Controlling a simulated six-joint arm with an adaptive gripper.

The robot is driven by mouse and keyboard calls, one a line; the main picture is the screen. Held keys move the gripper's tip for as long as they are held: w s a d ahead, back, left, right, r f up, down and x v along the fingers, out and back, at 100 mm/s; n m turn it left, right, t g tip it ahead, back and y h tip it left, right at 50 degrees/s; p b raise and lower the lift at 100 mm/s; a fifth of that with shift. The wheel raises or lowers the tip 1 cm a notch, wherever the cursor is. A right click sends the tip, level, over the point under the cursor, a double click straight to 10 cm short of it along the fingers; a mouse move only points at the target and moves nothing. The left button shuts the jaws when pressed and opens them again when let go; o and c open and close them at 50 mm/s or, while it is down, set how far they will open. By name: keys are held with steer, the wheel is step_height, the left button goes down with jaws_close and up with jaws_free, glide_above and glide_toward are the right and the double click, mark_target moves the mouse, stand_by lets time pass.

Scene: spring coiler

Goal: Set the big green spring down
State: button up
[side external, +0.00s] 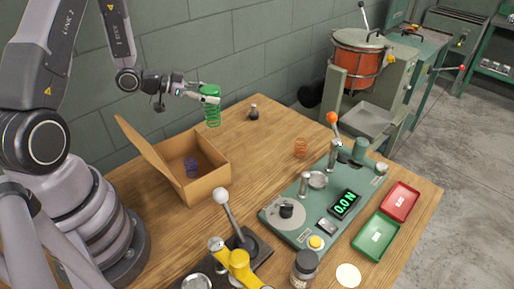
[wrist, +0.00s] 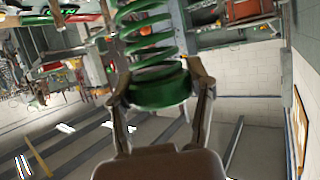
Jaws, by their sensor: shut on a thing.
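The big green spring (side external: 211,112) is held in the air above the wooden table, between the cardboard box and the table's back edge. My gripper (side external: 208,96) is shut on the spring's upper end in the side view, and the coils hang below the fingers. In the wrist view, the green spring (wrist: 158,85) sits between the two fingertips of my gripper (wrist: 160,92), which press on its thick solid end. The coils reach away from the gripper, and their far end is cut off by the top of the picture.
An open cardboard box (side external: 205,188) holds a purple spring (side external: 191,167). A small dark object (side external: 253,112) and an orange spring (side external: 300,148) stand on the table (side external: 262,165). A green tester (side external: 295,228) has a red tray (side external: 400,202) and a green tray (side external: 375,237) beside it.

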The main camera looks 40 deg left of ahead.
steer(key=shift+s+a+r, duration=0.1)
steer(key=shift+s+a, duration=0.15)
steer(key=shift+s, duration=0.15)
steer(key=shift+a, duration=0.1)
steer(key=shift+m+h, duration=0.3)
steer(key=shift+w+a+f, duration=0.4)
steer(key=shift+w+f, duration=1.75)
steer(key=shift+w, duration=0.05)
steer(key=shift+w+a+f, duration=0.4)
steer(key=shift+w+f, duration=1.8)
steer(key=shift+w, duration=0.05)
steer(key=shift+w+a+f, duration=0.4)
steer(key=shift+w+f, duration=1.75)
steer(key=shift+w, duration=0.05)
steer(key=shift+f, duration=0.1)
steer(key=o, duration=1.2)
steer(key=shift+o, duration=0.2)
